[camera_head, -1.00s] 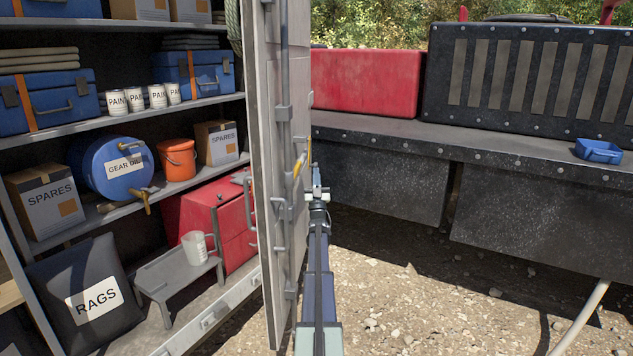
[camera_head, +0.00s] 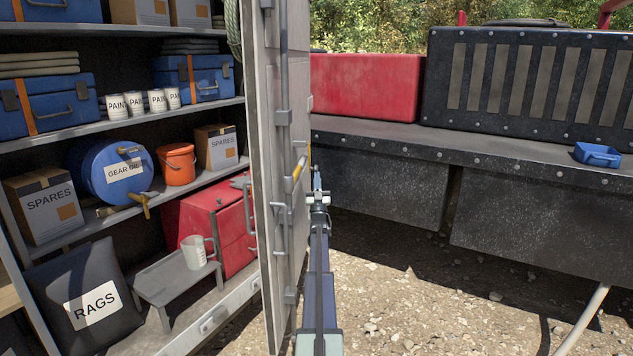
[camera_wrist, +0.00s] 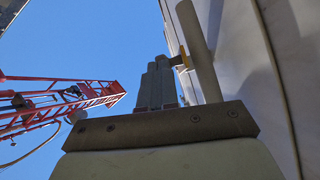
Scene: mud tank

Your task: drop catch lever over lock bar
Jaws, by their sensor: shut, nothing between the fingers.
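The open cabinet door (camera_head: 270,325) stands edge-on in the middle of the head view. A grey vertical lock bar (camera_head: 285,75) runs down it. A small yellow-gripped catch lever (camera_head: 299,169) sits on the door beside the bar, tilted up to the right. My gripper (camera_head: 317,178) is shut and empty just right of the lever. In the wrist view my shut fingers (camera_wrist: 157,82) point up beside the grey bar (camera_wrist: 198,50). A yellow piece (camera_wrist: 181,61) shows between finger and bar; I cannot tell whether they touch.
Left of the door are shelves (camera_head: 120,225) with boxes, paint cans, a blue drum and an orange bucket (camera_head: 177,165). To the right a dark bench (camera_head: 480,145) carries a red box (camera_head: 365,85) and a blue tray (camera_head: 597,154). Open gravel lies right of my arm.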

